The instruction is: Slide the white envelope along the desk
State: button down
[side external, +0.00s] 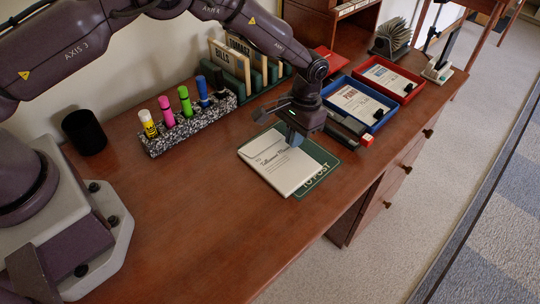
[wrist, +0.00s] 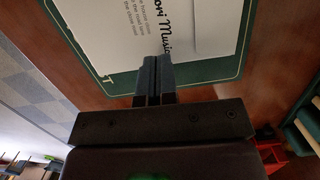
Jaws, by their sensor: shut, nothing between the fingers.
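The white envelope (side external: 268,172) lies flat on the desk in the side view, over part of a green mat marked TO POST (side external: 322,181). Mat shows along the envelope's right side and far end. The envelope also shows in the wrist view (wrist: 118,30), with printed writing, beyond my fingertips, and green mat (wrist: 215,72) borders it. My gripper (side external: 294,140) is shut and empty, pointing down at the envelope's far end. In the wrist view its closed fingertips (wrist: 155,65) overlap the envelope's edge. I cannot tell whether they touch it.
A blue tray (side external: 355,104) and a red tray (side external: 390,78) stand behind right, with a dark block and red-ended item (side external: 366,141) nearer. A speckled marker holder (side external: 190,122) and black cup (side external: 84,132) stand left. The desk's front left is clear.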

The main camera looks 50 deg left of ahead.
aim_at(269, 164)
jog(key=s, duration=0.7)
jog(key=shift+a, duration=0.2)
jog(key=shift+s+f, duration=0.1)
jog(key=shift+f, duration=0.8)
